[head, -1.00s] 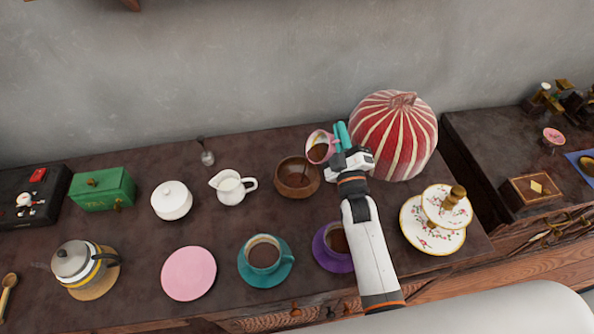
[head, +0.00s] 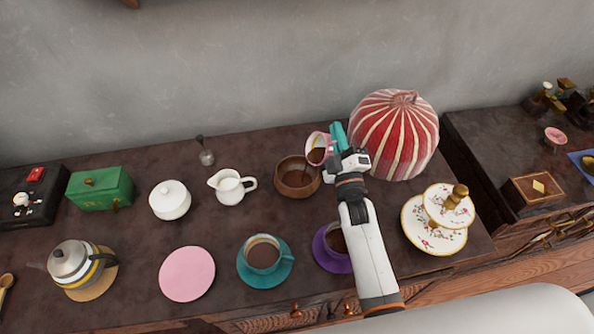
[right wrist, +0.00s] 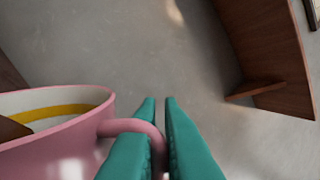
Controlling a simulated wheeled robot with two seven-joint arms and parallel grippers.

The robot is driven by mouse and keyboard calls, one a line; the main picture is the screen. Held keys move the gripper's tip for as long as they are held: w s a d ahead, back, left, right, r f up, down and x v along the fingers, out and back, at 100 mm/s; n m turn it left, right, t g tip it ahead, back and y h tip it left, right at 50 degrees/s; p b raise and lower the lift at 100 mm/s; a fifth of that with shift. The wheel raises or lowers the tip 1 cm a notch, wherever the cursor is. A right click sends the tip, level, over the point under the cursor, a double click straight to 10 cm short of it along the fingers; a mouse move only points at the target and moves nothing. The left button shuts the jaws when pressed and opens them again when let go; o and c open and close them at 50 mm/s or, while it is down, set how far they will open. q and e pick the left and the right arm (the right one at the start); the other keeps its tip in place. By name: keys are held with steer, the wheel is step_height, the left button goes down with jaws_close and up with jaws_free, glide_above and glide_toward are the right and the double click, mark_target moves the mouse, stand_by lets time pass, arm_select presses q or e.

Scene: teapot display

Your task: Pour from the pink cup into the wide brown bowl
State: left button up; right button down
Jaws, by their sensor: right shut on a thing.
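The pink cup (head: 318,148) is held above the right rim of the wide brown bowl (head: 290,184), tilted to the left with its mouth toward the bowl. Brown liquid shows inside the cup near its lip, and a thin dark stream seems to run down into the bowl. My right gripper (head: 338,138) has teal fingers and is shut on the cup's handle. The right wrist view shows the handle of the cup (right wrist: 60,140) between the fingers (right wrist: 160,125). The bowl stands upright on the dark table. My left gripper is out of view.
A red striped cozy (head: 395,135) stands just right of my gripper. A white jug (head: 228,186) is left of the bowl. A teal cup (head: 262,252), a purple saucer (head: 325,254) and a tiered plate stand (head: 435,236) are nearer the front.

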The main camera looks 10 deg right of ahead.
mark_target(323, 135)
steer(key=shift+a, duration=0.15)
steer(key=shift+s+a+r+n+t+y, duration=0.15)
steer(key=shift+a+r+n+y, duration=0.15)
steer(key=shift+n, duration=0.4)
steer(key=shift+w+a+r+n+t+y, duration=0.15)
steer(key=shift+a+n+y, duration=0.2)
steer(key=shift+n, duration=0.35)
steer(key=shift+s+a, duration=0.2)
steer(key=shift+a, duration=0.15)
steer(key=shift+s+a+r+n+y, duration=0.1)
steer(key=shift+a+n+y, duration=0.1)
steer(key=shift+a+n, duration=0.2)
steer(key=shift+a+r+n+y, duration=0.15)
steer(key=shift+a+n, duration=0.1)
steer(key=shift+n, duration=0.15)
steer(key=shift+a, duration=0.1)
